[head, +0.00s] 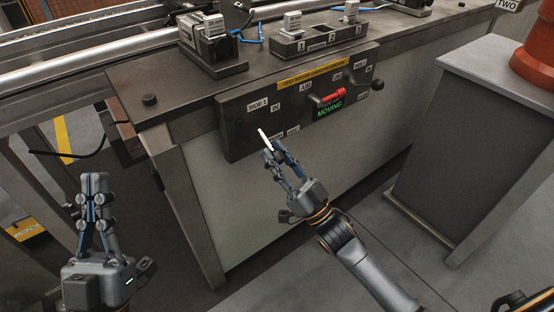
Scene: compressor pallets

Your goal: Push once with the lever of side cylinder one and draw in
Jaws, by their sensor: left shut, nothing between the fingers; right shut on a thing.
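A dark control panel (237,126) is fixed to the front of the steel bench. Its left part bears the labels "SIDE 1" and "IN", with another label below, partly hidden by my gripper. A pale, slim lever (264,138) sticks out there at a tilt. My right gripper (273,150) is shut on this lever, and its fingers hide the lever's lower part. My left gripper (93,178) is shut and empty, pointing up at the lower left, away from the panel.
A red handle (328,98) sits on the panel's middle, beside a green "MOVING" display (328,109). A dark knob (377,85) is at the panel's right. Small devices (212,45) stand on the bench top (150,82). A grey cabinet (480,110) stands at the right.

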